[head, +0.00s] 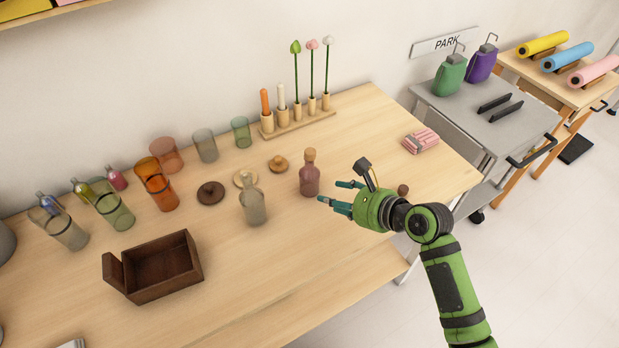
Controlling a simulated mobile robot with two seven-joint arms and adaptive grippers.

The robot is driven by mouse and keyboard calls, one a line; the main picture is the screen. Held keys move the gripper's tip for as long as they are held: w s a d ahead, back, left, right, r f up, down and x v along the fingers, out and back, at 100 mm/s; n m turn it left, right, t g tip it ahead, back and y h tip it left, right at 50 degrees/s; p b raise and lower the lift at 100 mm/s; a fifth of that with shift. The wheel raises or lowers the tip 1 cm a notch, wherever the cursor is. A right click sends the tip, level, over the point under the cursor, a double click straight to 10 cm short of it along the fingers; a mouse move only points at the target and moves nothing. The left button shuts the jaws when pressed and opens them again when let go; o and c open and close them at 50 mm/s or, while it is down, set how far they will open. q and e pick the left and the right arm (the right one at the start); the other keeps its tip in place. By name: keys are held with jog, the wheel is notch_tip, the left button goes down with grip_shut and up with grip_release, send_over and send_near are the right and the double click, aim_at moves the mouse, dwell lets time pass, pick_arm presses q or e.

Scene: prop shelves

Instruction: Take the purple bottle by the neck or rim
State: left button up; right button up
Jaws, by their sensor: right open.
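The purple bottle (309,180), a dusky mauve one with a brown stopper on its neck, stands upright on the wooden table. My right gripper (334,194) comes in from the right with its teal fingers pointing left towards the bottle. The fingers are spread and empty, just right of the bottle and at about the level of its lower body in the picture. A small gap shows between the fingertips and the bottle. My left gripper is not in view.
A grey-green bottle (253,207) stands left of the purple one, with round wooden lids (278,164) behind. An open dark box (154,268) is at front left. Coloured glasses (157,187) line the back left; a candle rack (298,122) stands behind.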

aim_at(308, 165)
jog(key=shift+w+a+r+m+t+y+p, duration=0.15)
jog(key=shift+w+a+m+y, duration=0.1)
jog(key=shift+w+a+m, duration=0.95)
jog(key=shift+w+a+r+m+t+y+p, duration=0.2)
jog(key=shift+w+a+m, duration=0.45)
jog(key=shift+w, duration=1.1)
jog(key=shift+w+a+r+m+t+y+p, duration=0.15)
jog(key=shift+w+a+m+y, duration=0.1)
jog(key=shift+w+a+m, duration=0.95)
jog(key=shift+w+d+n, duration=0.15)
jog(key=shift+d+n, duration=0.1)
jog(key=shift+n, duration=0.2)
grip_shut()
